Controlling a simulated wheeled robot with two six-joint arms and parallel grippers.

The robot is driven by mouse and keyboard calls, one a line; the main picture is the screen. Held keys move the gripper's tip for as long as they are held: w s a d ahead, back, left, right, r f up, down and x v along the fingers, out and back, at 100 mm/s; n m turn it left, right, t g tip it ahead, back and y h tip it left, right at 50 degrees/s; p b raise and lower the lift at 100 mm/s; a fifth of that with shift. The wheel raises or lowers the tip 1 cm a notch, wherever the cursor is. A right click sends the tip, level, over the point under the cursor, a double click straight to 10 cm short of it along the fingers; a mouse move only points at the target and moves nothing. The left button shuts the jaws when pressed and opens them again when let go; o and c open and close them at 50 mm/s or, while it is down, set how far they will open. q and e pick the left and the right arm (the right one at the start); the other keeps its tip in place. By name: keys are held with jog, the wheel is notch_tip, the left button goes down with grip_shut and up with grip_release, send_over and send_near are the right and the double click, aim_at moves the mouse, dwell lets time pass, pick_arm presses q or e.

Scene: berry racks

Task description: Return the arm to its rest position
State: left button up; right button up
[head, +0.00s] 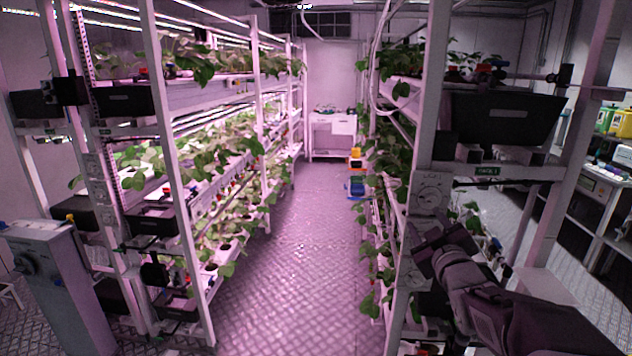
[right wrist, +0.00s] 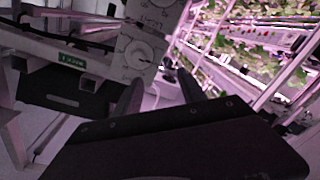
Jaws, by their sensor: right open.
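My right arm comes in from the lower right in the head view, dark grey. My right gripper (head: 436,243) is raised in front of the right rack's end post, just below a pale control box with a round dial (head: 430,193). In the right wrist view the two dark fingers of my right gripper (right wrist: 160,92) stand apart with nothing between them. The dial box (right wrist: 138,50) shows beyond them; I cannot tell the exact gap. My left arm and gripper are not in view.
The left rack (head: 180,200) and right rack (head: 402,170) hold leafy plants on several levels. A dark bin (head: 505,122) sits on the right rack's end. A grey cabinet (head: 55,285) stands at left.

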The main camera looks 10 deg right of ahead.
jog(key=s+a+f+m+g+y, duration=0.1)
jog(key=s+a+f+g+y, duration=0.15)
jog(key=a+f, duration=0.5)
jog(key=s+a+f+g+y, duration=0.15)
jog(key=a+f+g, duration=0.3)
jog(key=f, duration=0.65)
jog(key=s+a+f+m+g, duration=0.1)
jog(key=s+f+g, duration=0.3)
jog(key=s, duration=0.6)
jog(key=s+a+f+m+g+h, duration=0.1)
jog(key=s+f+m+g, duration=0.2)
jog(key=s+f, duration=0.6)
jog(key=s+g, duration=0.1)
jog(key=g, duration=0.1)
jog(key=shift+s+m+g, duration=0.2)
jog(key=shift+m+g, duration=0.1)
jog(key=shift+m, duration=0.1)
